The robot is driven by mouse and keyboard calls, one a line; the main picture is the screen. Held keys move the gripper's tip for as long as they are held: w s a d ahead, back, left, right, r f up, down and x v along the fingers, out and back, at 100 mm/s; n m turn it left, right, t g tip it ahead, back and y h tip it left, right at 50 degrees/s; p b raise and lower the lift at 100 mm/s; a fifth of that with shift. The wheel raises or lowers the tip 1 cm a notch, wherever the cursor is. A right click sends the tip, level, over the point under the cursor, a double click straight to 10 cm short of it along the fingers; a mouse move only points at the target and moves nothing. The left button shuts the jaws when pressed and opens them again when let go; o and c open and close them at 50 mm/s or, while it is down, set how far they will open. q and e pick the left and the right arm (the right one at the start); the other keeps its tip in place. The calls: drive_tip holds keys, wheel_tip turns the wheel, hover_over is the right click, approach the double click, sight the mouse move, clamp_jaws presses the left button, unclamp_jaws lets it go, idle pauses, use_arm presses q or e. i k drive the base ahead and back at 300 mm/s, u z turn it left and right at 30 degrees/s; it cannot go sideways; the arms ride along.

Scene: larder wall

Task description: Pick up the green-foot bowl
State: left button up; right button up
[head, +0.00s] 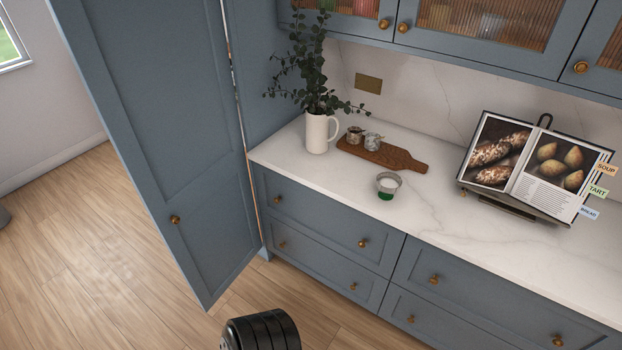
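The green-foot bowl (387,183) is a small, pale grey bowl on a green foot. It stands upright on the white marble counter (440,235), close to its front edge and just in front of the wooden board. Its inside looks pale, and nothing touches it. Neither of my grippers can be made out in the head view.
A brown wooden board (400,160) carries two small pots. A white jug (317,132) with leafy stems stands left of it. An open cookbook (535,165) rests on a stand at right. A tall blue door (165,150) stands open at left. Counter between bowl and cookbook is clear.

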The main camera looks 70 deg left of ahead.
sight(387, 183)
drive_tip(key=u, duration=2.05)
